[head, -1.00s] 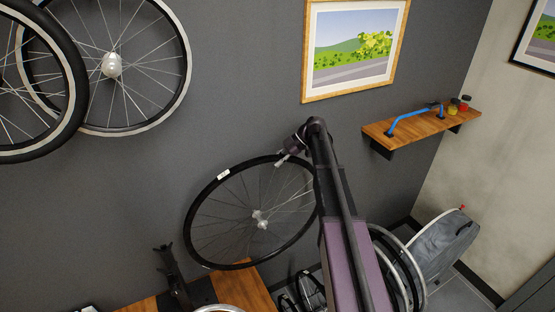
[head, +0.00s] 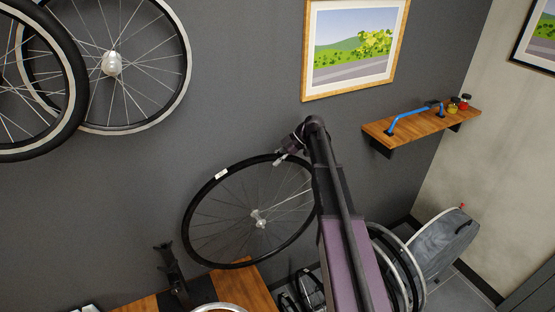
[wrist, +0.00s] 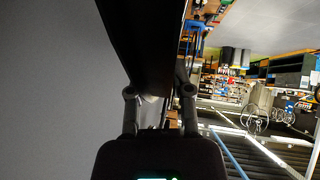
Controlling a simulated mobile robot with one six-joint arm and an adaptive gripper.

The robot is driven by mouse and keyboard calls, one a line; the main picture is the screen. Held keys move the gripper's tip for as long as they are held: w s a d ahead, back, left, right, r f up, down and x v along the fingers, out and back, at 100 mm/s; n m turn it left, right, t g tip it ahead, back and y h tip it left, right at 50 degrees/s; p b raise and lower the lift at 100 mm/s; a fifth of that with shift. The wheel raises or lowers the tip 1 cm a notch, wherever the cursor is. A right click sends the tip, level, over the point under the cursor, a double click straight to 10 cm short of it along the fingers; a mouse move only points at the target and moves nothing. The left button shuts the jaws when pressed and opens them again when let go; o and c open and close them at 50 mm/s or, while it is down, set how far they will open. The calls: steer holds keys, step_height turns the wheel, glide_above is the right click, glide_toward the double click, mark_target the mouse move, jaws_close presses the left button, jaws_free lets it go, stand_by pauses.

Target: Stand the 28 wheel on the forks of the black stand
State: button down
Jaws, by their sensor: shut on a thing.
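A black-rimmed wheel with a silver hub and a small white label on its rim (head: 222,174) hangs in the head view from my gripper (head: 280,156). My gripper is shut on the rim at the wheel's upper right. In the wrist view the two fingers (wrist: 160,95) close on the dark rim (wrist: 148,40), which fills the upper middle. The black stand (head: 171,272) rises from the wooden bench at lower left. The wheel is up and to the right of the stand and appears apart from it. The stand's lower part is partly cut off.
The wooden bench (head: 248,285) has another silver rim (head: 218,308) at its front edge. Wheels (head: 112,64) hang on the wall at upper left. A wooden shelf (head: 420,124) with a blue handle is at right. More wheels and a grey bag (head: 445,240) stand at lower right.

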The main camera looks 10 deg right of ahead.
glide_above(186, 215)
steer(key=shift+a+f+b, duration=0.1)
steer(key=shift+f+b, duration=2.4)
steer(key=shift+b, duration=0.1)
stand_by(1.2)
steer(key=shift+w+r, duration=0.1)
steer(key=shift+r, duration=0.05)
stand_by(0.4)
